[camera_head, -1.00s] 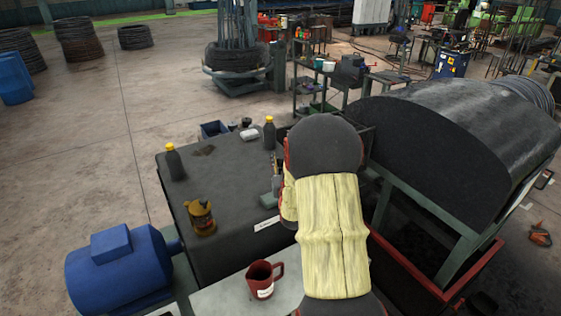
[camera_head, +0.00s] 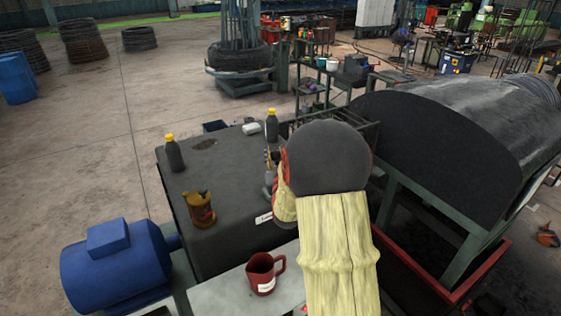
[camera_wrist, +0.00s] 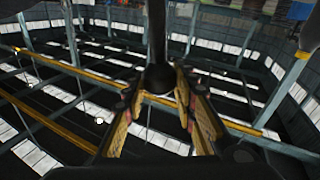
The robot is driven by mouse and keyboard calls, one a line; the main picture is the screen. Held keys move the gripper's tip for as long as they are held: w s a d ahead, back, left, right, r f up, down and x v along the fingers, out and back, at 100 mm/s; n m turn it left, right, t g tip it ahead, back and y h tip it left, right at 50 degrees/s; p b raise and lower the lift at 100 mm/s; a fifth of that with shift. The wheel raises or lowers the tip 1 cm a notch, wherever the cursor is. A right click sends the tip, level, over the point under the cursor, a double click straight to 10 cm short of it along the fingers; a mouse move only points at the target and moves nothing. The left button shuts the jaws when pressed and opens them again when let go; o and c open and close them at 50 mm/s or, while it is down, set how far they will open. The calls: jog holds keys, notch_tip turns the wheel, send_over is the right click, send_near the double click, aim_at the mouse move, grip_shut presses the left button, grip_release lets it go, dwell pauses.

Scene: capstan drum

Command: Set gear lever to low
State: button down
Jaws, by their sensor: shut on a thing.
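The gear lever shows in the wrist view as a dark rod with a round black knob (camera_wrist: 160,79). My gripper (camera_wrist: 159,88) has its two yellow-and-dark fingers closed in on either side of the knob. In the head view my gripper (camera_head: 268,158) shows only in part at the left edge of my arm, above the dark gearbox housing (camera_head: 228,240). My arm hides most of the lever there, so its position cannot be read. A small white label (camera_head: 264,219) sits on the housing's front edge.
Two dark bottles with yellow caps (camera_head: 174,153) (camera_head: 271,125) and a brown-yellow can (camera_head: 201,209) stand on the housing. A red jug (camera_head: 264,272) stands on a grey surface in front. A blue motor (camera_head: 115,267) is at left, a large black drum (camera_head: 440,150) at right.

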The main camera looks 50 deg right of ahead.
jog(key=a+b, duration=0.1)
jog(key=b, duration=0.1)
jog(key=w+a+f+n+b, duration=0.1)
jog(key=a+b, duration=0.1)
jog(key=b, duration=0.1)
jog(key=a+f+n+b, duration=0.1)
jog(key=a+b, duration=0.1)
jog(key=b, duration=0.1)
jog(key=shift+w+a+f+t, duration=0.1)
jog(key=shift+w+t, duration=0.2)
jog(key=shift+t, duration=0.1)
jog(key=shift+f, duration=0.2)
jog(key=c, duration=1.5)
grip_release()
jog(key=shift+a+r, duration=0.1)
jog(key=shift+r, duration=0.15)
jog(key=v, duration=1.2)
jog(key=shift+w, duration=0.1)
